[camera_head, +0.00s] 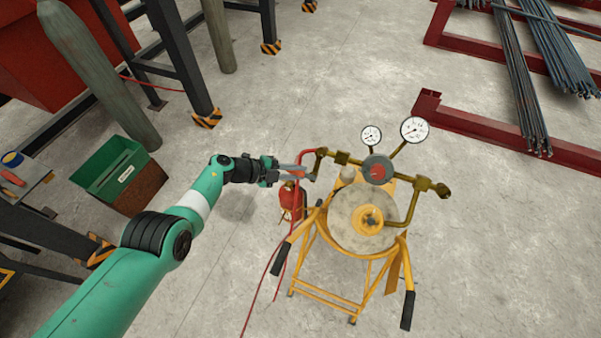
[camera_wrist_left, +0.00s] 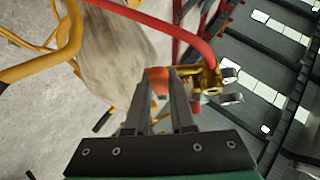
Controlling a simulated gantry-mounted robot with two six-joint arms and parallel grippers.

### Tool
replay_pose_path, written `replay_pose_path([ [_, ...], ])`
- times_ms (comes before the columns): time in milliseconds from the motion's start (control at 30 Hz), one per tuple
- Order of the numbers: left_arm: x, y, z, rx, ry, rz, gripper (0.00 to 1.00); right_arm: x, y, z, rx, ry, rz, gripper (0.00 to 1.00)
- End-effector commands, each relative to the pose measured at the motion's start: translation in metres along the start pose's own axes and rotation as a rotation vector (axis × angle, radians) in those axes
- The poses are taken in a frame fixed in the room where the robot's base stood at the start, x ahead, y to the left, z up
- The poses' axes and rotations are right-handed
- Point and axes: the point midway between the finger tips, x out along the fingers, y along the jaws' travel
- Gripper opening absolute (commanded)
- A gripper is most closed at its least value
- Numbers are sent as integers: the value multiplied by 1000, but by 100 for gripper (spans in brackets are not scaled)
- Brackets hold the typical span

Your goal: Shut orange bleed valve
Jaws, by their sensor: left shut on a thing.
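The orange bleed valve handle (camera_wrist_left: 158,80) shows between my left fingertips in the wrist view. My left gripper (camera_wrist_left: 160,100) is shut on it; the fingers hide most of it. In the head view my left gripper (camera_head: 303,173) is at the left end of the brass pipework (camera_head: 341,157) on a yellow wheeled stand (camera_head: 329,294). The handle is too small to make out there. A brass fitting (camera_wrist_left: 207,77) sits just right of the fingertips in the wrist view. My right gripper is in neither view.
A red hose (camera_wrist_left: 175,30) crosses close above the fingers in the wrist view. Two dial gauges (camera_head: 414,129) and a grey-red round part (camera_head: 377,170) stand right of the gripper. A red bottle (camera_head: 291,201) is below it. A green bin (camera_head: 118,174) stands left; open floor lies between.

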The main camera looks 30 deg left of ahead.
Motion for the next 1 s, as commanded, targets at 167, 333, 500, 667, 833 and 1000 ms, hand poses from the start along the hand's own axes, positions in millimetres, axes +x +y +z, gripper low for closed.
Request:
replay_pose_path([
  [167,0,3,2,7,-7,9,0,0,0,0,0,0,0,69],
  [333,0,3,2,7,-6,9,0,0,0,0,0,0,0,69],
  [500,0,3,2,7,-6,8,38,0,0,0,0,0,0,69],
  [667,0,2,1,6,-4,6,52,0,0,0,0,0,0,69],
  [833,0,1,1,6,-3,5,52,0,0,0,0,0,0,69],
  [1000,-5,-3,-2,6,-1,6,52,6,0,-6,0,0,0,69],
])
